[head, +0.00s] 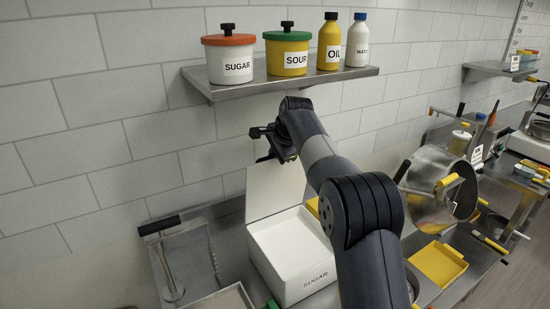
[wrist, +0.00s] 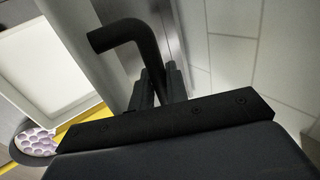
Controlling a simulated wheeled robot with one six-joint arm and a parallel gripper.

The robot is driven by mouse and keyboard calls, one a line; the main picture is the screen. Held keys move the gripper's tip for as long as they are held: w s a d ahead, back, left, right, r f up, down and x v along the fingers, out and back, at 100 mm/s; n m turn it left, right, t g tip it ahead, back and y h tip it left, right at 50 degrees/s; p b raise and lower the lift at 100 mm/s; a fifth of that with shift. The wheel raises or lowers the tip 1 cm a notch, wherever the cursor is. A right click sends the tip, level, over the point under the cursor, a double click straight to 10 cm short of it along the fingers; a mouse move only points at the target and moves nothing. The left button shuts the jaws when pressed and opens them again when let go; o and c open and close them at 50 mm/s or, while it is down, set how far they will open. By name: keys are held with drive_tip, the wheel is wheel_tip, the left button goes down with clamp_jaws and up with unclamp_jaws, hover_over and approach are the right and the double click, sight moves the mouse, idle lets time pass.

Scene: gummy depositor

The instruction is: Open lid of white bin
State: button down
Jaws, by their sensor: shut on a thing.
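The white bin (head: 310,291), labelled SUGAR, stands on the metal counter below my arm. Its lid (head: 275,192) is raised, standing roughly upright at the bin's back edge, and the white inside of the bin shows. My gripper (head: 266,141) is at the top of the raised lid, in front of the tiled wall. In the wrist view my gripper (wrist: 160,88) is shut on a bent black handle (wrist: 118,36). Where the handle joins the lid is hidden. The bin (wrist: 45,62) appears to be the pale box at left in the wrist view.
A shelf (head: 225,90) above my gripper bears a SUGAR pot (head: 229,57), a SOUR pot (head: 287,52) and two bottles. A metal stand with a black handle (head: 159,226) is left of the bin. A steel pot (head: 430,180) and yellow tray (head: 438,263) are at right.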

drive_tip(key=c, duration=1.5)
unclamp_jaws()
drive_tip(key=shift+a, duration=0.15)
drive_tip(key=shift+o, duration=0.2)
drive_tip(key=b+v, duration=0.1)
drive_tip(key=v, duration=0.9)
drive_tip(key=shift+r, duration=0.3)
drive_tip(key=shift+o, duration=0.4)
drive_tip(key=shift+s, duration=0.15)
